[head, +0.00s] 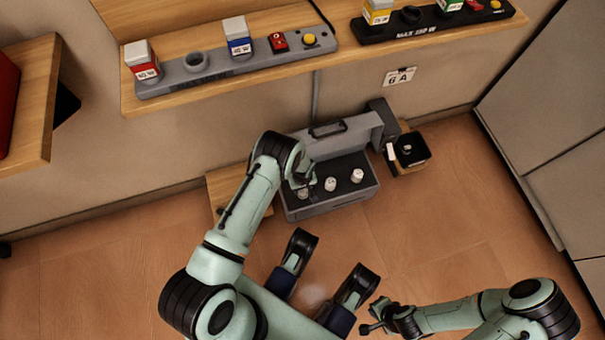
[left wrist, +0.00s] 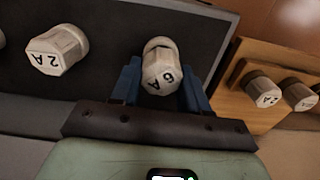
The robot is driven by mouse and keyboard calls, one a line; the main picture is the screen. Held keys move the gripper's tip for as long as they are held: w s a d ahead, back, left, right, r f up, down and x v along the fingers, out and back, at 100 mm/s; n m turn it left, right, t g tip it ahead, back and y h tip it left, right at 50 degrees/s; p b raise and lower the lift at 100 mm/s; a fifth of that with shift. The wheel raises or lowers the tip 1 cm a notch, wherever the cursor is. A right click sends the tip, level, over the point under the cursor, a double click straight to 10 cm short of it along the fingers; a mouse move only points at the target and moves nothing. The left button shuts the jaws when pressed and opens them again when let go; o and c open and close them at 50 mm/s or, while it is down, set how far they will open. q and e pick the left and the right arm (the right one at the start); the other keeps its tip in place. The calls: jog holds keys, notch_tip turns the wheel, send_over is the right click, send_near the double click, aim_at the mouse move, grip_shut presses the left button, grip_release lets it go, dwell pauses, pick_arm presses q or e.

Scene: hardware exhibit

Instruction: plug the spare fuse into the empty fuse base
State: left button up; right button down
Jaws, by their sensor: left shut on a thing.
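A white fuse marked 6 A (left wrist: 162,72) is between the blue fingers of my left gripper (left wrist: 163,88) in the left wrist view. My left gripper is shut on it, above the black panel of the open grey case (head: 330,206). In the head view, my left gripper (head: 303,184) is at the case's left end. I cannot tell whether the fuse is seated or lifted. A fuse marked 2 A (left wrist: 60,50) stands beside it. Two white fuses (head: 330,184) (head: 357,175) show in the case in the head view. My right gripper (head: 372,317) is open and empty, low over the floor.
A black open box (head: 425,160) stands right of the case, below a 6 A wall plate (head: 400,76). A wooden block (left wrist: 238,82) holds two fuses. A shelf above carries grey (head: 215,70) and black (head: 440,30) strips, each with an empty round socket.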

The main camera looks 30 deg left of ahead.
pick_arm(q)
jog(key=shift+f, duration=0.5)
dwell(0.9)
jog(key=o, duration=1.6)
jog(key=shift+r, duration=0.15)
pick_arm(e)
jog(key=shift+r, duration=0.1)
pick_arm(q)
jog(key=shift+r+p, duration=2.4)
jog(key=shift+r, duration=0.95)
pick_arm(e)
jog(key=r, duration=0.4)
jog(key=shift+s, duration=0.3)
